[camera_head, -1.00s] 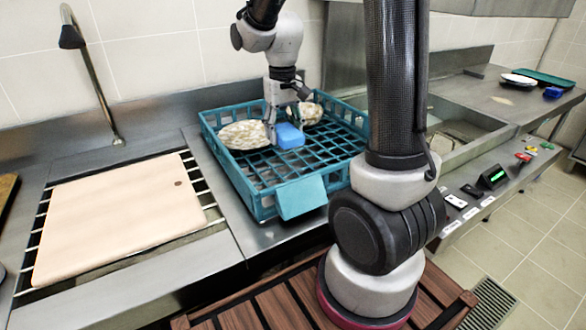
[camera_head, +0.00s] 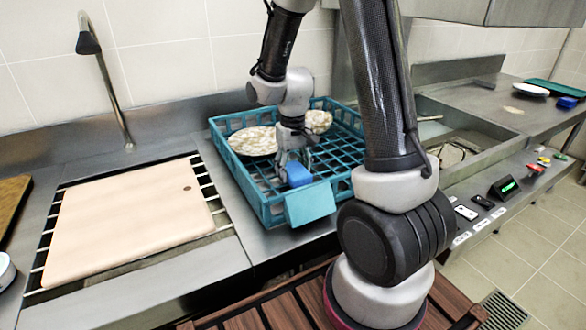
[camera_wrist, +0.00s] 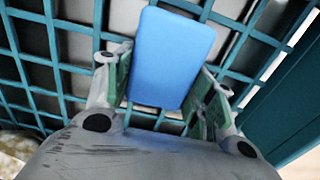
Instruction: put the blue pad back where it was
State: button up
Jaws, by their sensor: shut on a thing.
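The blue pad (camera_head: 298,175) is a small block held at the tips of my gripper (camera_head: 294,168), inside the teal rack near its front side. In the wrist view the blue pad (camera_wrist: 170,58) sits between the two fingers of my gripper (camera_wrist: 165,85), with the rack's grid floor behind it. I cannot tell whether the pad touches the grid. Another blue block (camera_head: 566,103) lies far right on the counter, beside a white plate.
The teal rack (camera_head: 262,207) also holds a speckled plate (camera_head: 252,141) and another speckled dish (camera_head: 318,121). A light teal panel (camera_head: 310,205) hangs on its front. A cutting board (camera_head: 130,220) lies left; a sink basin (camera_head: 455,135) is right.

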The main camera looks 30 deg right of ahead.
aim_at(293, 167)
jog(key=shift+f, duration=0.15)
jog(key=o, duration=1.1)
jog(key=shift+c, duration=0.2)
notch_tip(293, 167, up, 12)
jog(key=r, duration=0.1)
jog(key=s+d+r+t, duration=0.1)
jog(key=s+r, duration=0.3)
jog(key=s, duration=0.5)
jog(key=s+d+r+t, duration=0.1)
jog(key=s+r+t, duration=0.2)
jog(key=s, duration=0.7)
jog(key=shift+v, duration=1)
jog(key=shift+w, duration=0.2)
